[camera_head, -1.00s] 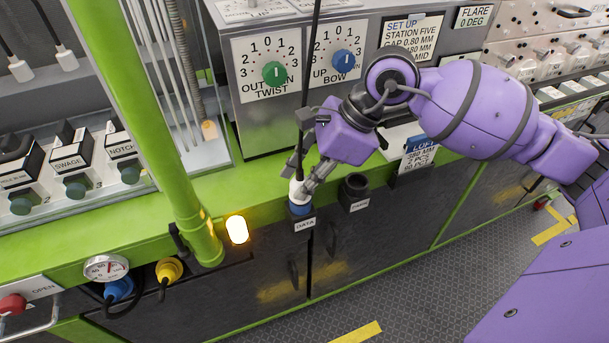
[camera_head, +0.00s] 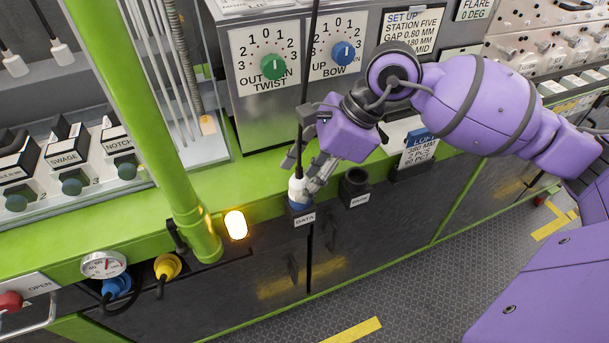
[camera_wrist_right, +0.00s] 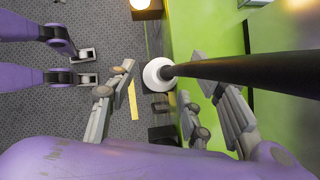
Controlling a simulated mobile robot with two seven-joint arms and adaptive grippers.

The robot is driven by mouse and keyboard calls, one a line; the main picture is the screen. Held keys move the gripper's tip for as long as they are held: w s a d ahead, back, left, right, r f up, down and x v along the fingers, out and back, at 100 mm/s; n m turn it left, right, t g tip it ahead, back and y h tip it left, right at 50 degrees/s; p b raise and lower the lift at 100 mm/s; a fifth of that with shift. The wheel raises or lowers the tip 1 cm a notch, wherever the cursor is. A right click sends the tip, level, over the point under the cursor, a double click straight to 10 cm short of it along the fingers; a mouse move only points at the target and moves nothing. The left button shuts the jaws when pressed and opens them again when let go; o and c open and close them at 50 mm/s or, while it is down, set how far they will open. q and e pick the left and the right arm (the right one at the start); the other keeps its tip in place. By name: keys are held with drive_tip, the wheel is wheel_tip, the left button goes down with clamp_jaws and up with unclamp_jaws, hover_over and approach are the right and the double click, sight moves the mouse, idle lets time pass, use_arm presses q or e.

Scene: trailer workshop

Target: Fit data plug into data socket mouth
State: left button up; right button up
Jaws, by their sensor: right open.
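The data plug (camera_head: 298,190) has a white body with a blue band below it and a black cable rising from its top. It stands roughly upright at the mouth of the data socket (camera_head: 303,219), a dark block labelled DATA on the green bench edge. How deep it sits is unclear. My right gripper (camera_head: 309,180) is open, with fingers beside the plug and cable. In the right wrist view, the white plug (camera_wrist_right: 156,73) lies between the spread fingers (camera_wrist_right: 167,80); its cable runs toward the right. My left gripper is in neither view.
An empty dark socket (camera_head: 354,182) stands just right of the data socket. A green post (camera_head: 150,120) and a lit lamp (camera_head: 235,224) are to the left. Blue (camera_head: 117,286) and yellow (camera_head: 167,266) plugs sit further left. The dial box (camera_head: 235,100) stands behind.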

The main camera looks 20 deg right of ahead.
drive_tip(key=v, duration=1.1)
drive_tip(key=shift+r, duration=0.3)
drive_tip(key=shift+d, duration=0.1)
